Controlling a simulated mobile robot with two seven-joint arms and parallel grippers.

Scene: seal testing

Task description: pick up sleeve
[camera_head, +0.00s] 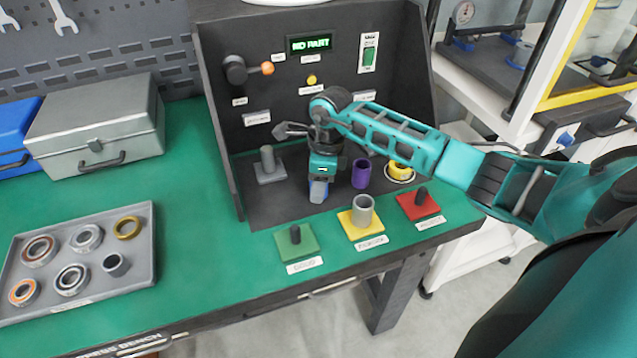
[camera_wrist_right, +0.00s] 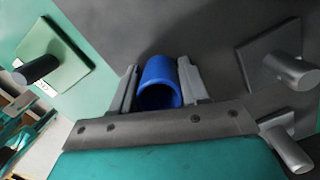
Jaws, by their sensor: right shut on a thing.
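My right gripper (camera_head: 319,182) reaches down in front of the dark test panel, fingers pointing down. In the right wrist view its two grey fingers (camera_wrist_right: 160,88) are shut on a blue sleeve (camera_wrist_right: 159,72), a hollow tube seen with its open end toward the camera. In the head view the blue sleeve (camera_head: 318,192) shows only in part between the fingers, low over the dark base; I cannot tell whether it touches it. A purple sleeve (camera_head: 361,174) stands just right of the gripper. A grey sleeve (camera_head: 363,208) stands on the yellow pad. My left gripper is not in view.
Green (camera_head: 296,245), yellow (camera_head: 347,224) and red (camera_head: 433,207) pads line the bench front. A grey post fixture (camera_head: 269,167) is left of the gripper, a yellow ring (camera_head: 400,170) right. A bearing tray (camera_head: 148,262) and a metal box (camera_head: 95,135) lie left.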

